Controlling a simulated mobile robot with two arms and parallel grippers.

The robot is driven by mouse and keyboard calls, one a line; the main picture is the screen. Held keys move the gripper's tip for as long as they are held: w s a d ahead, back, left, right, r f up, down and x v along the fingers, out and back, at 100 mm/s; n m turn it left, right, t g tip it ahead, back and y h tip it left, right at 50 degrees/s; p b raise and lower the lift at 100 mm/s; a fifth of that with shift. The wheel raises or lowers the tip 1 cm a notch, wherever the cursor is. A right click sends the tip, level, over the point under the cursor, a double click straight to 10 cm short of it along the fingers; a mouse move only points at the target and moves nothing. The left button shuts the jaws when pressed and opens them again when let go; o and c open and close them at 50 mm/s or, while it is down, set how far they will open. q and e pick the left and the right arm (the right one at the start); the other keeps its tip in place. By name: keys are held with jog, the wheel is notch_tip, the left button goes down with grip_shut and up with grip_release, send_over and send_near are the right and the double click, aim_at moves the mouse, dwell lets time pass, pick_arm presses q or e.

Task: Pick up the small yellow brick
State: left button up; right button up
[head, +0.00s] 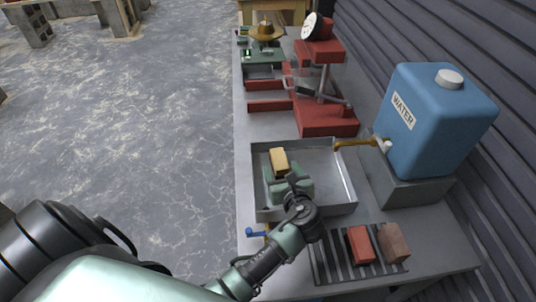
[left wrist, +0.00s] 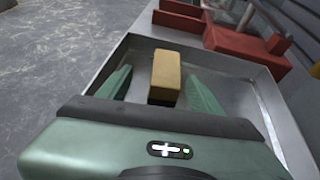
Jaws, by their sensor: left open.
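The small yellow brick (head: 278,160) is in the metal tray (head: 347,190), toward its left side. My left gripper (head: 275,175) reaches over the tray, with its fingers around the near part of the brick in the head view. In the left wrist view the brick (left wrist: 165,77) lies between the two green fingertips (left wrist: 160,85), with a gap on each side. The left gripper is open and holds nothing. My right gripper is not in view.
A blue water container (head: 440,120) with a brass tap stands right of the tray. A red stand (head: 325,118) is behind the tray. A red brick (head: 360,245) and a brown brick (head: 394,243) lie on a dark rack (head: 333,268) in front. Corrugated wall bounds the right.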

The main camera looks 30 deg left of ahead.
aim_at(279, 160)
pick_arm(q)
jog(key=shift+s+d+f, duration=0.1)
jog(key=shift+f, duration=0.05)
jog(key=x, duration=0.2)
jog(key=p+x, duration=0.1)
jog(key=x, duration=0.4)
jog(key=shift+w+d+f, duration=0.2)
jog(key=shift+w+d, duration=0.05)
jog(key=shift+w, duration=0.15)
jog(key=shift+r, duration=0.1)
grip_shut()
